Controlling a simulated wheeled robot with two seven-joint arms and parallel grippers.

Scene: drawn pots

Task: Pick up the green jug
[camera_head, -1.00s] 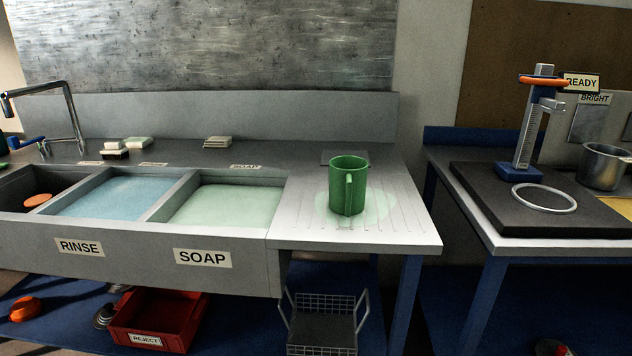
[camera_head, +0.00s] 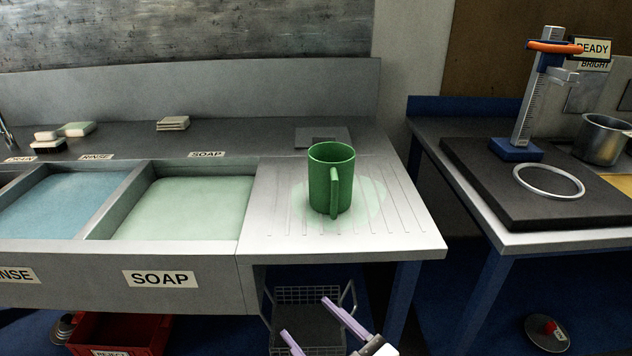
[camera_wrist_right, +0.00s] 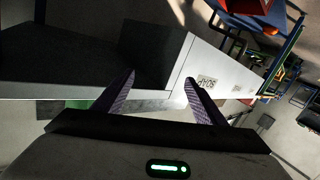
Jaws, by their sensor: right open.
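The green jug (camera_head: 330,180) stands upright on the ribbed drainboard (camera_head: 275,215) right of the soap basin. Its handle faces the front, toward me. My right gripper (camera_head: 307,318) comes in at the bottom edge of the head view, its two purple fingers apart and empty. It is below and in front of the drainboard's front edge, well short of the jug. In the right wrist view the two fingers (camera_wrist_right: 158,88) are spread with nothing between them. A patch of green at the lower left there is mostly hidden. My left gripper is not in view.
The soap basin (camera_head: 247,170) and the rinse basin (camera_head: 130,180) lie left of the drainboard. A wire basket (camera_head: 310,295) hangs or stands below it. A second table (camera_head: 560,240) at the right bears a height gauge (camera_head: 530,105), a ring and a metal pot (camera_head: 598,142).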

